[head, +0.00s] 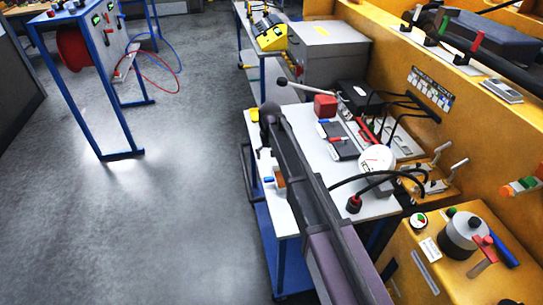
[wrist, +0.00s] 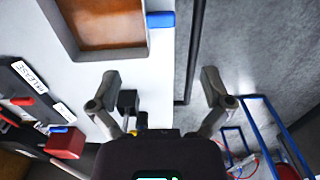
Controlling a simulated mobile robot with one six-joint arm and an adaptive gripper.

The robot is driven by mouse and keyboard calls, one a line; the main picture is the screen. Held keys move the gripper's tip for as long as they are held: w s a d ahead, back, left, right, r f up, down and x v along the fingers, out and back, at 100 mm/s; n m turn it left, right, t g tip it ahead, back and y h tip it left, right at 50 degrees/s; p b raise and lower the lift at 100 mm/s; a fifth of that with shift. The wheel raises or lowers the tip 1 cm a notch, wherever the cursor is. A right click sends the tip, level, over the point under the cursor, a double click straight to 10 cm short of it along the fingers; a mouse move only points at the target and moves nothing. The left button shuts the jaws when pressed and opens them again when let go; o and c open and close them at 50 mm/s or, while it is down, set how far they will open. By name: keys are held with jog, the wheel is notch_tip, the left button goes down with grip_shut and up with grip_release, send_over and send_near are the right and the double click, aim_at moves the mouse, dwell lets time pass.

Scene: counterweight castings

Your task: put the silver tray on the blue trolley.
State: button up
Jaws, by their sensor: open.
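In the wrist view a shallow tray-like piece (wrist: 152,50) with a pale metallic rim and a brown inside lies on a white top, cut off by the upper edge. I cannot tell for sure that it is the silver tray. A trolley (head: 290,220) with a white top and blue frame and lower shelf stands mid-picture in the head view; my arm crosses over it and hides part of its top. My gripper (wrist: 160,88) is open and empty, its fingers spread over the edge of the white top, apart from the tray-like piece. The head view does not show my fingers clearly.
A red block (head: 325,105), a round gauge (head: 377,159) and black hoses crowd the trolley top. A yellow machine (head: 440,255) borders it on the right. A blue-framed stand (head: 100,80) with a red reel is at upper left. The grey floor between is clear.

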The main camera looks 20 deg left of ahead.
jog(key=shift+d, duration=0.15)
jog(key=s+d+m, duration=0.2)
jog(key=s+d, duration=0.1)
jog(key=d, duration=1)
jog(key=s+d+m, duration=0.1)
jog(key=s+d, duration=0.2)
jog(key=d, duration=1)
jog(key=s+d+m, duration=0.1)
jog(key=s+d, duration=0.4)
jog(key=d, duration=0.3)
jog(key=s+d+m, duration=0.2)
jog(key=s+d, duration=0.4)
jog(key=d, duration=0.3)
jog(key=shift+d, duration=0.3)
